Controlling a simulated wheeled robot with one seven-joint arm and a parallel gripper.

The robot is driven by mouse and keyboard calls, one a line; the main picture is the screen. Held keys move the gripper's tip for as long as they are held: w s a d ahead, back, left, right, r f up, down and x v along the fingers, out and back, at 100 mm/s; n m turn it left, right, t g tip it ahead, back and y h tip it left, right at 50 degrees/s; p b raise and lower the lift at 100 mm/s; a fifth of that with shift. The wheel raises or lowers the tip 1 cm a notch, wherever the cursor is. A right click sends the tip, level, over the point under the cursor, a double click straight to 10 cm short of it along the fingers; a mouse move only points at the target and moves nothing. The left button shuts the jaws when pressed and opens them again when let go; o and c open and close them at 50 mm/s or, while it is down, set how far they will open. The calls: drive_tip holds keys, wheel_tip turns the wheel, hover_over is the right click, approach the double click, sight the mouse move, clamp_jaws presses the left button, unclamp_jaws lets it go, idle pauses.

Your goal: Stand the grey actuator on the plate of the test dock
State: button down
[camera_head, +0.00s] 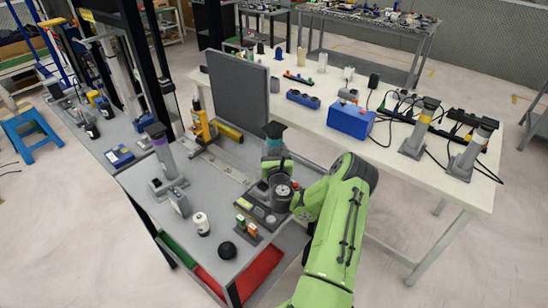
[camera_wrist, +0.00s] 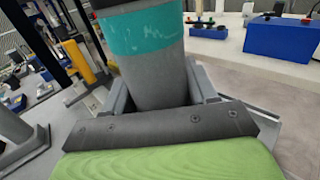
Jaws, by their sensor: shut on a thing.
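The grey actuator (camera_head: 273,147), a cylinder with a teal band and a dark top, stands roughly upright in my gripper (camera_head: 271,168). In the wrist view the actuator (camera_wrist: 145,60) fills the space between the grey jaws, which are shut on it. A dark grey unit (camera_head: 256,212), apparently the test dock, lies just below my gripper near the bench's right edge. My gripper and wrist hide much of it, including any plate. I cannot tell whether the actuator's foot touches anything.
A purple-banded actuator (camera_head: 163,155) stands to the left on the grey bench (camera_head: 205,262). A white cylinder (camera_head: 201,223), a black dome (camera_head: 227,250) and a small button box (camera_head: 247,229) lie in front. A dark upright panel (camera_head: 238,95) stands behind. The white table (camera_head: 325,123) holds several objects.

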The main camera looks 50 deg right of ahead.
drive_tip(key=shift+r, duration=0.1)
drive_tip(key=shift+f, duration=0.2)
drive_tip(key=shift+c, duration=1.7)
unclamp_jaws()
